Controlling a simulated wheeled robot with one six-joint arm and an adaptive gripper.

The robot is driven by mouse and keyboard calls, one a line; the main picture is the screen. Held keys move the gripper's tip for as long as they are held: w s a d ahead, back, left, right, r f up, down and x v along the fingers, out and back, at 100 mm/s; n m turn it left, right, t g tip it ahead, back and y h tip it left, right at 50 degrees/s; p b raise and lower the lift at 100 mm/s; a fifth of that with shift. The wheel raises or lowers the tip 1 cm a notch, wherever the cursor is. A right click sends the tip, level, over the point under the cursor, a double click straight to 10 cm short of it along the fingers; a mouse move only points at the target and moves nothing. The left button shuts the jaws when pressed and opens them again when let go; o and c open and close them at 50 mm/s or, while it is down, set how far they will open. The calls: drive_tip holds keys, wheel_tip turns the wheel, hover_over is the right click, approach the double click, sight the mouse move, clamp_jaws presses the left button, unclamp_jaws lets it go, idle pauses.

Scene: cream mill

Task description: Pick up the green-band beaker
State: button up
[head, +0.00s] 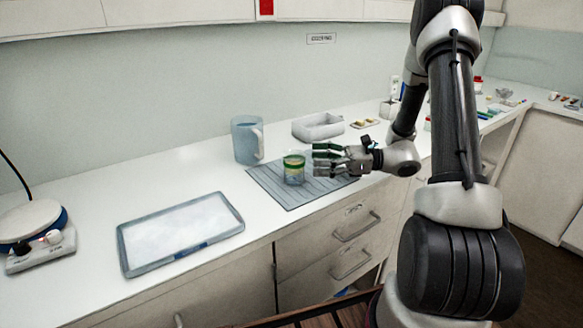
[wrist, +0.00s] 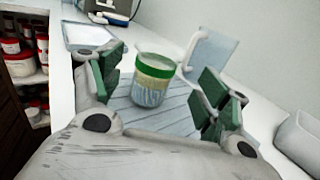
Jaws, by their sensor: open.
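The green-band beaker (head: 294,168) stands upright on a grey ribbed mat (head: 270,182) on the counter. It is clear, with a green band near the top and a yellowish patch below it. In the wrist view the beaker (wrist: 152,82) is ahead of the gap between the fingers. My gripper (head: 318,159) is just right of the beaker, low over the mat, with its fingers pointing at it. In the wrist view my gripper (wrist: 165,95) is open and empty, one green-padded finger to each side of the beaker's line.
A blue-grey jug (head: 246,140) stands behind the mat, left of the beaker. A grey open tub (head: 318,127) sits behind my gripper. A shallow tray (head: 125,256) lies to the left, with a round-topped device (head: 30,222) beyond. The counter's front edge runs close to the mat.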

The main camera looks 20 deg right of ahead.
sight(295, 159)
drive_tip(key=x, duration=0.6)
drive_tip(key=shift+a, duration=0.4)
drive_tip(key=c, duration=0.8)
